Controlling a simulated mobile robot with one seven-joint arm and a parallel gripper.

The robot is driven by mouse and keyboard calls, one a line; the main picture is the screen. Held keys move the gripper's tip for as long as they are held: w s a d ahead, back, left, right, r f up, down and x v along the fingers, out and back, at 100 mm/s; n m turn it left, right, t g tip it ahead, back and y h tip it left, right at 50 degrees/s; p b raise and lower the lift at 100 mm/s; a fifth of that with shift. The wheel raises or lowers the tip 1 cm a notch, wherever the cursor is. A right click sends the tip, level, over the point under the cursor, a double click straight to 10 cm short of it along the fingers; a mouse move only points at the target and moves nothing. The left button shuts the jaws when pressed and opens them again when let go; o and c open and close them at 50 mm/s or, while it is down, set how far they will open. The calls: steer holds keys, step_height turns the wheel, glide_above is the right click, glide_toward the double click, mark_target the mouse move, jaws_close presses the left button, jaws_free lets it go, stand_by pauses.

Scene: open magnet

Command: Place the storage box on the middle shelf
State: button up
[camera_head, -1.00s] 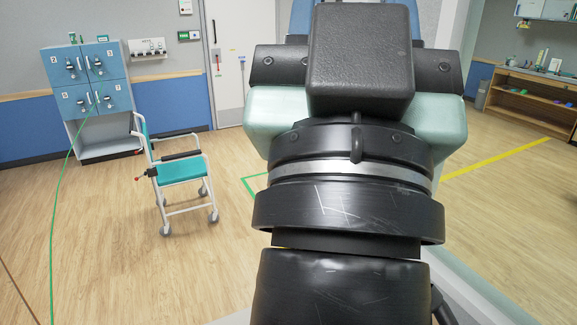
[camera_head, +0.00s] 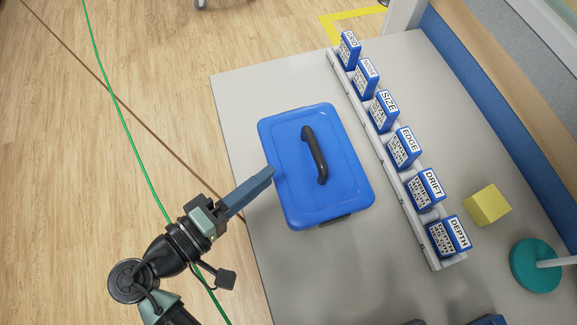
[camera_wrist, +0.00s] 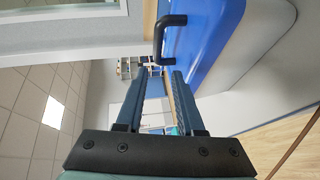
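The storage box (camera_head: 346,190) has a blue lid and a raised black handle (camera_head: 317,155). It sits on a grey table (camera_head: 238,95). My gripper (camera_head: 270,173) reaches in from the lower left, its tips by the left edge of the lid and apart from the handle. In the wrist view the box (camera_wrist: 212,30) is at the top right and the handle (camera_wrist: 178,20) lies just beyond the fingertips. The two fingers (camera_wrist: 157,72) are spread with nothing between them. The middle shelf cannot be made out in the current views.
A white rack (camera_head: 399,195) with several labelled blue blocks stands right of the box. A yellow cube (camera_head: 487,204) and a teal round base (camera_head: 536,265) are farther right. Dark blue objects show at the bottom edge. Wooden floor (camera_head: 60,180) is open at left.

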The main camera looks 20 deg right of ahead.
mark_target(312, 139)
steer(key=p+x, duration=0.1)
steer(key=x, duration=1.1)
steer(key=shift+w+d+r+p, duration=0.1)
steer(key=shift+d+p, duration=0.25)
steer(key=shift+d, duration=0.1)
jaws_close()
stand_by(0.7)
steer(key=shift+r, duration=0.1)
